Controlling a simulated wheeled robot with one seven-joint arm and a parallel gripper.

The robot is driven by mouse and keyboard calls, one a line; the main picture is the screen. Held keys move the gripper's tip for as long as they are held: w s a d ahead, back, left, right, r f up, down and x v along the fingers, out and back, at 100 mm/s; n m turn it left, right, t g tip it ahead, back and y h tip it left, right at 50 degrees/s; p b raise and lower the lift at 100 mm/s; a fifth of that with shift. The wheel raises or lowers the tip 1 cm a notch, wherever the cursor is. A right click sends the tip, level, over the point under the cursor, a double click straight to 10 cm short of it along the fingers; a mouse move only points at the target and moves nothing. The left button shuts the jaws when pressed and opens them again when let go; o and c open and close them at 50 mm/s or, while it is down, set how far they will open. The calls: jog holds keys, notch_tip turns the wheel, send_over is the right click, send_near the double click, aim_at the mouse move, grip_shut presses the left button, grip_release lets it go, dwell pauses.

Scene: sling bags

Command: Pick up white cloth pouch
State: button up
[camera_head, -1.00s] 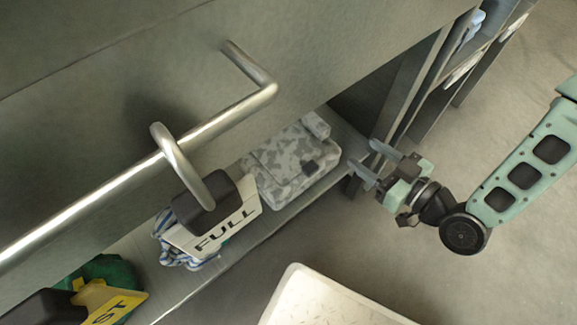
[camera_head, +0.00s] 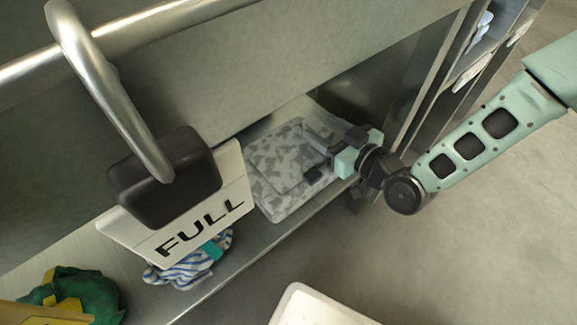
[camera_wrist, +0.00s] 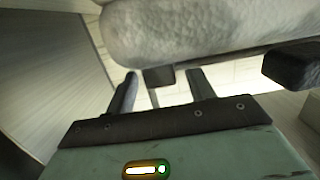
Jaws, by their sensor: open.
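A white and grey mottled cloth pouch (camera_head: 282,172) lies flat on the metal shelf, with a dark buckle on its front. My gripper (camera_head: 322,139) is at the right end of the pouch and reaches in from the right. Its fingers are open. In the wrist view the pouch (camera_wrist: 190,30) fills the top, just ahead of the two fingers (camera_wrist: 162,92), and a dark buckle (camera_wrist: 290,65) shows at the right. Nothing shows held between the fingers. Whether a finger touches the pouch I cannot tell.
A sign reading FULL (camera_head: 205,228) hangs from a metal rail (camera_head: 60,58), left of the pouch. A blue and white striped cloth bag (camera_head: 190,270) and a green bag (camera_head: 85,292) lie on the shelf (camera_head: 262,245). A white tray (camera_head: 310,308) is below. A metal panel overhangs the shelf.

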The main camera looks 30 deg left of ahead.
aim_at(314, 122)
jog(key=b+x, duration=0.1)
jog(key=x, duration=0.2)
jog(key=shift+a+f+b, duration=0.25)
jog(key=shift+a+b, duration=0.05)
jog(key=shift+b, duration=0.05)
jog(key=shift+w+a+r, duration=0.1)
jog(key=shift+a, duration=0.1)
grip_shut()
